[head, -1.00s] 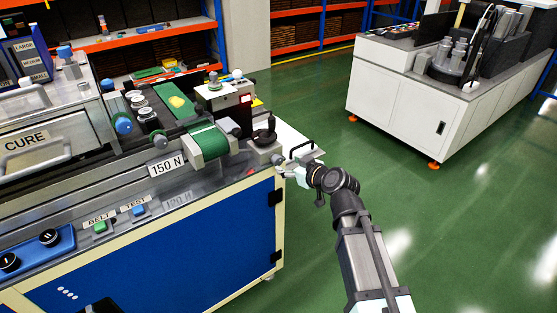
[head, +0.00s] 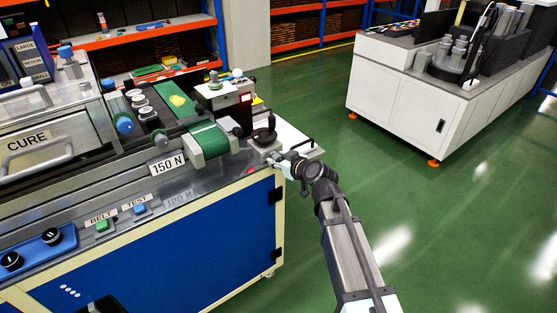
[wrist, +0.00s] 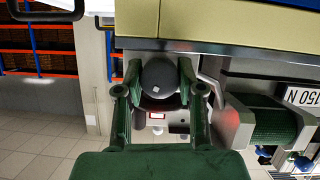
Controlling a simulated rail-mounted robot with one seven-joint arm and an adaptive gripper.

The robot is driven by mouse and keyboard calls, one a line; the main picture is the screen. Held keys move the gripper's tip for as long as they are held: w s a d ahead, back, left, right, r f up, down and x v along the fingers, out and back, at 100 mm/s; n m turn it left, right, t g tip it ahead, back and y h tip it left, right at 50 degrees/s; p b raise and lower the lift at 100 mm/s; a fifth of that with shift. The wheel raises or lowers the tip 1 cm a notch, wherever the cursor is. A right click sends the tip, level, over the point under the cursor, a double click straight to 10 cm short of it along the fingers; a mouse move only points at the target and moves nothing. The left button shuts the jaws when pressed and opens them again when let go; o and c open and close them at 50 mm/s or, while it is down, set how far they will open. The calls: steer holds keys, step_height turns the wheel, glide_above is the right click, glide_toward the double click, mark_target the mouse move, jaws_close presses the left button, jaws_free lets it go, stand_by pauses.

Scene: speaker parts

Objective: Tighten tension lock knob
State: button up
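The tension lock knob appears to be the dark grey round knob (wrist: 160,77) in the wrist view, with a small pale square on its face. It sits between the two dark green fingers of my gripper (wrist: 160,90). The fingers are spread, one on each side of the knob and very close to it; I cannot tell whether they touch it. In the head view my gripper (head: 280,162) is at the right end of the bench, low beside the grey block under a black disc (head: 263,135).
The green belt roller (head: 209,140) and the 150 N label (head: 167,164) lie left of my gripper. The floor right of the bench is clear up to a white cabinet (head: 395,100).

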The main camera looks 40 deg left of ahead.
steer(key=shift+c, duration=0.7)
steer(key=shift+w+f+m+g+b, duration=0.25)
steer(key=shift+m+b, duration=0.35)
steer(key=shift+b, duration=0.6)
steer(key=shift+s+m+g+y+b, duration=0.1)
steer(key=shift+m+g+y+b, duration=0.2)
steer(key=shift+m+g+b, duration=0.5)
steer(key=shift+s+r, duration=0.1)
steer(key=shift+r, duration=0.15)
steer(key=o, duration=1.2)
steer(key=shift+c, duration=0.2)
